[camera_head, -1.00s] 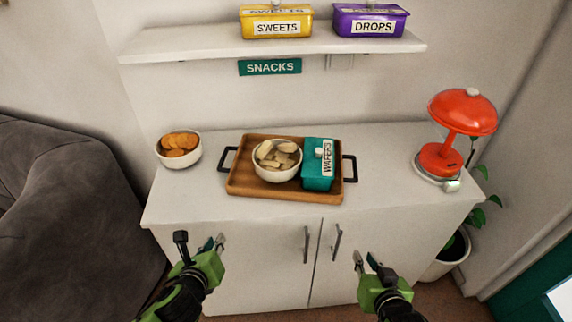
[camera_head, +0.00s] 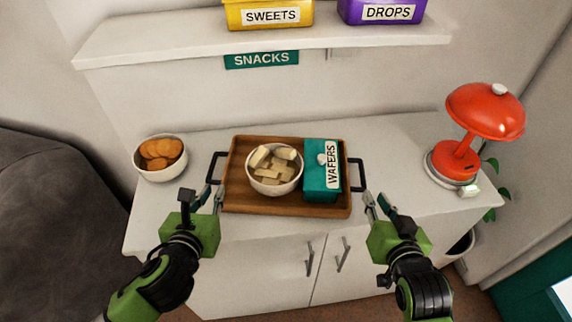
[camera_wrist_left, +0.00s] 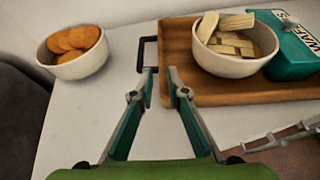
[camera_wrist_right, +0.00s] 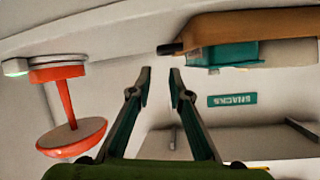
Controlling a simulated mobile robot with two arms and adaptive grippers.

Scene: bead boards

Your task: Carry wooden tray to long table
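The wooden tray (camera_head: 234,182) lies on the white cabinet top, with a dark handle at each end. It carries a white bowl (camera_head: 274,187) of pale wafers and a teal WAFERS box (camera_head: 320,192). My left gripper (camera_head: 203,197) is open and empty, just in front of the left handle (camera_head: 211,170); in the left wrist view the handle (camera_wrist_left: 141,54) is just beyond the fingertips. My right gripper (camera_head: 377,197) is open and empty, near the right handle (camera_head: 362,175). The right wrist view shows the tray (camera_wrist_right: 240,28) from low down. I see no long table.
A bowl of orange biscuits (camera_head: 160,173) stands left of the tray. A red lamp-shaped object (camera_head: 484,110) stands at right. A wall shelf (camera_head: 200,46) holds yellow SWEETS and purple DROPS boxes. A grey sofa (camera_head: 50,220) is at left, a plant (camera_head: 491,190) at right.

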